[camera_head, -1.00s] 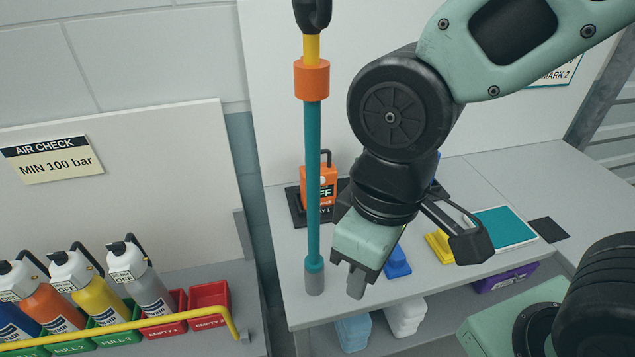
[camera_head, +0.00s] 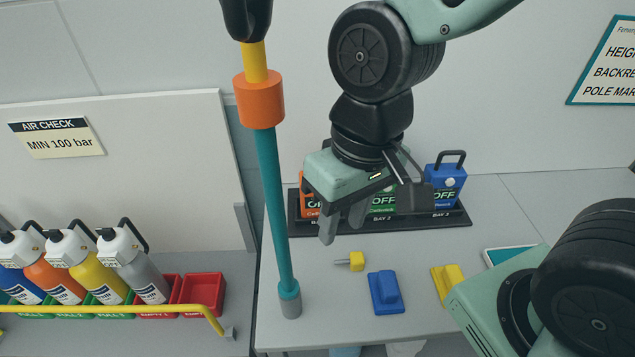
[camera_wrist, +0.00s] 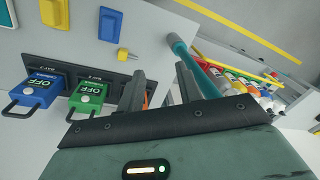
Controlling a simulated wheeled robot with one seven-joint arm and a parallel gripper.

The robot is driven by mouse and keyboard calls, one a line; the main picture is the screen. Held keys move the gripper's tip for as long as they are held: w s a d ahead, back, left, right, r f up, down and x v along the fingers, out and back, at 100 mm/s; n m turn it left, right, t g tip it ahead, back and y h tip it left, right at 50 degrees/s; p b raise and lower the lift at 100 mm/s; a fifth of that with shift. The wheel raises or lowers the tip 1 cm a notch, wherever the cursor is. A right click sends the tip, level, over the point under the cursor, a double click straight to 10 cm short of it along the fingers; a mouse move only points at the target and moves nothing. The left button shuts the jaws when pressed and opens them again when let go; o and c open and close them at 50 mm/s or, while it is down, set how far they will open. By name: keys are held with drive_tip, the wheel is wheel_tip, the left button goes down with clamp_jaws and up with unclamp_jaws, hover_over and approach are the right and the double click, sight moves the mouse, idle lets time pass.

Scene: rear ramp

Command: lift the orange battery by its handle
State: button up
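The orange battery (camera_head: 307,207) stands at the left end of a black bay rack (camera_head: 427,223) on the grey bench. In the wrist view only a thin orange strip (camera_wrist: 146,101) shows beside a finger. My gripper (camera_head: 342,222) is open and empty, pointing down in front of the rack's left part. Its two fingers also stand apart in the wrist view (camera_wrist: 160,86).
A green battery (camera_head: 383,203) and a blue battery (camera_head: 446,183) stand to the right in the rack. A teal pole (camera_head: 271,205) rises close at the left. A blue block (camera_head: 385,292), a yellow plug (camera_head: 353,261) and a yellow block (camera_head: 448,283) lie on the bench (camera_head: 330,315).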

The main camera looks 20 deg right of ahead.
drive_tip(key=w+d+r+m+t+y+p, duration=0.1)
drive_tip(key=w+d+r+m, duration=0.1)
drive_tip(key=w+d+m, duration=0.35)
drive_tip(key=w+d+r+m+t+p, duration=0.1)
drive_tip(key=w+d+m, duration=0.1)
drive_tip(key=w+m, duration=0.7)
drive_tip(key=w+d+r+m+t+y+p, duration=0.15)
drive_tip(key=w+d+m, duration=0.25)
drive_tip(key=m, duration=0.6)
drive_tip(key=shift+n, duration=0.25)
drive_tip(key=x, duration=1.2)
drive_tip(key=shift+w+p, duration=0.15)
drive_tip(key=shift+p, duration=0.25)
drive_tip(key=shift+p+x, duration=1)
drive_tip(key=shift+x, duration=1.6)
drive_tip(key=shift+d, duration=0.1)
clamp_jaws()
drive_tip(key=shift+w, duration=0.1)
